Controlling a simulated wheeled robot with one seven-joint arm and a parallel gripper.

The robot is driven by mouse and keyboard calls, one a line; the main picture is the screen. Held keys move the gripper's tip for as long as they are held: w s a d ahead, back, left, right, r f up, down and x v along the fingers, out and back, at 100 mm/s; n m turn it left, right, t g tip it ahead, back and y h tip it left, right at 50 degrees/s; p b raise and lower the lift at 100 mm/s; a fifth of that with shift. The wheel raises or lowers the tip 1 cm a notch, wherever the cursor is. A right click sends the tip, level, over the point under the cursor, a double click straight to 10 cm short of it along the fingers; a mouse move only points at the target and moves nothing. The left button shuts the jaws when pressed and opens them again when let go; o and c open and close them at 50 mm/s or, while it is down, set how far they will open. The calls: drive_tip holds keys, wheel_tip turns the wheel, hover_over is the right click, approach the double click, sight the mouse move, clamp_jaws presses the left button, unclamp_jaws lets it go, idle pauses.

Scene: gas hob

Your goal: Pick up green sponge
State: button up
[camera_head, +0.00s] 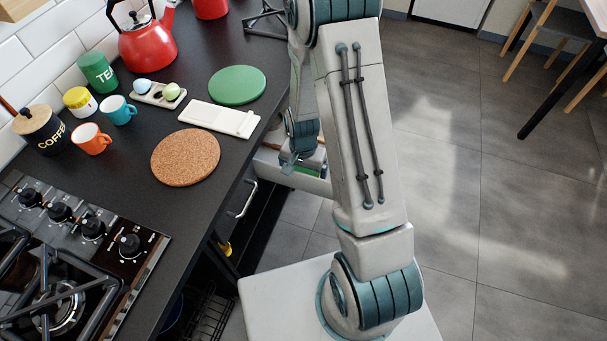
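A small strip of green (309,171) shows in the open drawer (314,186) below the counter edge. It may be the green sponge, but it is mostly hidden and too small to be sure. My gripper (289,164) points down over the drawer, just left of the green strip. Its fingers are small and partly hidden, so I cannot tell whether they are open or shut, or whether they touch anything.
A flat green disc (237,85), a white board (219,118) and a cork mat (186,157) lie on the counter. Cups, canisters and a red kettle (147,42) stand behind. The gas hob (60,290) is front left. Open floor lies right.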

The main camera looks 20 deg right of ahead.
drive_tip(key=c, duration=0.8)
drive_tip(key=shift+o, duration=0.2)
drive_tip(key=shift+w+d+r, duration=0.15)
drive_tip(key=shift+w+r, duration=0.1)
drive_tip(key=shift+r, duration=0.45)
wheel_tip(320, 180, up, 11)
drive_tip(key=p, duration=0.2)
drive_tip(key=w+d, duration=0.5)
drive_tip(key=w, duration=0.3)
drive_tip(key=w+d+b, duration=0.1)
drive_tip(key=w+d, duration=0.4)
drive_tip(key=w, duration=0.3)
drive_tip(key=shift+d+f, duration=0.4)
drive_tip(key=shift+w, duration=0.1)
drive_tip(key=shift+o, duration=0.9)
drive_tip(key=shift+c, duration=0.2)
